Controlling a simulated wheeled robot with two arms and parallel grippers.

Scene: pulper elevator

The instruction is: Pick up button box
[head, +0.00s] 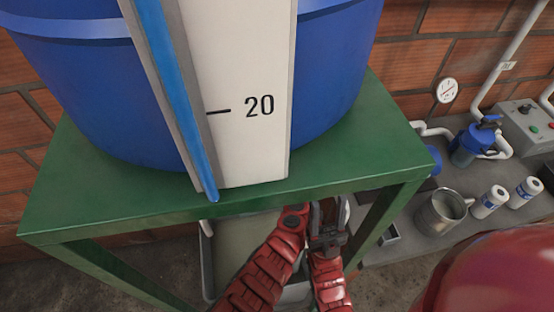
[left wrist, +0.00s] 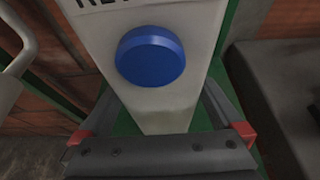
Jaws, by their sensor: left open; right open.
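In the left wrist view a pale grey box with a round blue button, the button box (left wrist: 160,110), stands close in front of my left gripper (left wrist: 158,95). Dark lettering at its top is cut off by the frame. My left gripper is open, with one finger on each side of the box; I cannot tell whether they touch it. I cannot make out this box in the head view.
A blue barrel (head: 335,80) with a white level scale (head: 235,120) stands on the green table (head: 330,175). At right a grey shelf (head: 400,255) holds a metal mug (head: 440,212), white bottles (head: 490,202) and a control box (head: 525,128). A tray (head: 235,245) lies below.

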